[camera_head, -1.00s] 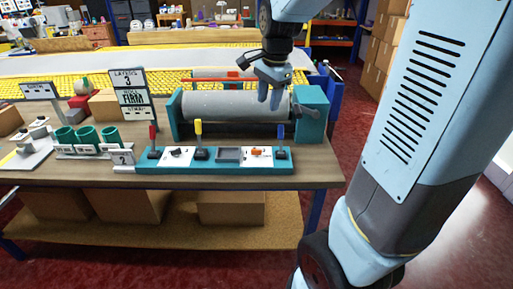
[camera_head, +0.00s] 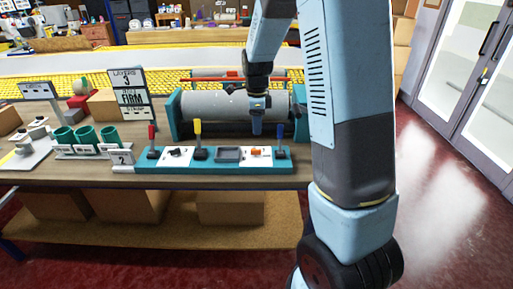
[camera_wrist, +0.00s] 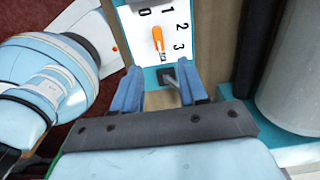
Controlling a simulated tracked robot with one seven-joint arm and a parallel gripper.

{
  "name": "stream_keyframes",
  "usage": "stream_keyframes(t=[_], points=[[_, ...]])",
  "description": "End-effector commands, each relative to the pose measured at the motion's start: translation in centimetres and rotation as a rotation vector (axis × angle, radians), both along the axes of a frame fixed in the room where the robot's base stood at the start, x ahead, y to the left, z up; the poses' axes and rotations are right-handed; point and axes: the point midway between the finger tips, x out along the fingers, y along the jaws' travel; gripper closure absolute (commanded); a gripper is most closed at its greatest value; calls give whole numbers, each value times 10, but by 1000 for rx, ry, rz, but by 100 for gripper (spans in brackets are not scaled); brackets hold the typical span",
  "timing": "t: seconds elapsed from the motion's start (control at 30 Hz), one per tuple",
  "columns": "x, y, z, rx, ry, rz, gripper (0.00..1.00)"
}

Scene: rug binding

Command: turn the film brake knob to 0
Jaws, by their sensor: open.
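The orange knob (camera_head: 257,152) sits on a white panel at the right part of the teal console (camera_head: 215,168). In the wrist view the knob (camera_wrist: 158,40) shows beyond my fingertips, next to the figures 0, 1, 2 and 3. Its long side runs nearly up and down there, its upper end between 0 and 1; I cannot tell which end is the pointer. My gripper (camera_head: 257,131) points down above the knob. In the wrist view my gripper (camera_wrist: 158,84) is open, its two blue fingers apart and clear of the knob, with a small grey part visible between them.
A blue lever (camera_head: 281,143) stands right of the knob; a grey tray (camera_head: 229,154) and a yellow lever (camera_head: 198,138) stand left. A black knob (camera_head: 177,152) and red lever (camera_head: 152,142) are farther left. The grey roller (camera_head: 208,103) lies behind the console.

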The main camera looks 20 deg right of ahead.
Motion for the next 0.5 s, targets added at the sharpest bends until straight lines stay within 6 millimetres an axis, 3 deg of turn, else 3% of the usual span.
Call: stream_keyframes(t=[0.3,0.5], points=[[-1,0,-58,0,4,-1,57],[-1,-1,-85,0,2,-1,57]])
